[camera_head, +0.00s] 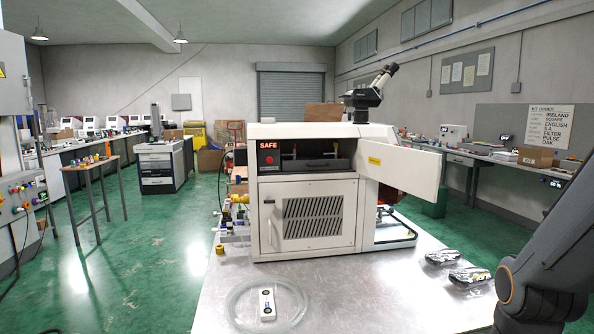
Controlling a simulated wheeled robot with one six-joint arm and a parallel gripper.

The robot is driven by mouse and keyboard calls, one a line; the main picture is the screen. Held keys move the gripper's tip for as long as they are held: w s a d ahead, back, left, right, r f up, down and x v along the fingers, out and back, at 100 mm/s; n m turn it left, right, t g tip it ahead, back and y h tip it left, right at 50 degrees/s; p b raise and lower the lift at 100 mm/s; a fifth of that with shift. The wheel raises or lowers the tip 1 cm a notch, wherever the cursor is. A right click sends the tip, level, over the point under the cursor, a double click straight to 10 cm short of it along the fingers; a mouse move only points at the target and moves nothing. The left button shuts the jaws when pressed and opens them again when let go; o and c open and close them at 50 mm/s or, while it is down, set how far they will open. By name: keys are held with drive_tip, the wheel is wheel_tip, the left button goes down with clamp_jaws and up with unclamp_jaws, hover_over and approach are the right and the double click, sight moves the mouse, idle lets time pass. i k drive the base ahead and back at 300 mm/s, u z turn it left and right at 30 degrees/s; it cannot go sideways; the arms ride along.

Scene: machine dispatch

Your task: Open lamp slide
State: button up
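A white machine (263,215) stands on the metal-topped bench (370,295), with a "SAFE" display and a red button (269,159) at its upper left. Its upper bay is open, and a hinged white flap (405,170) with a yellow label is swung out to the right. Inside the bay is a dark slide-like unit (316,164) with a handle on its front; it looks pushed in. I cannot tell for certain that it is the lamp slide. Below is a closed louvred panel (312,218) with a vertical handle. My gripper is out of view; only my arm shows at lower right.
A clear round dish (239,313) with a small white part (267,304) lies on the bench in front. Two foil-wrapped packs (469,276) lie at right. A microscope-like eyepiece unit (371,90) stands on or behind the machine. The bench between dish and packs is clear.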

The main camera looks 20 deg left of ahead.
sight(335, 162)
drive_tip(key=u, duration=0.45)
drive_tip(key=i, duration=1)
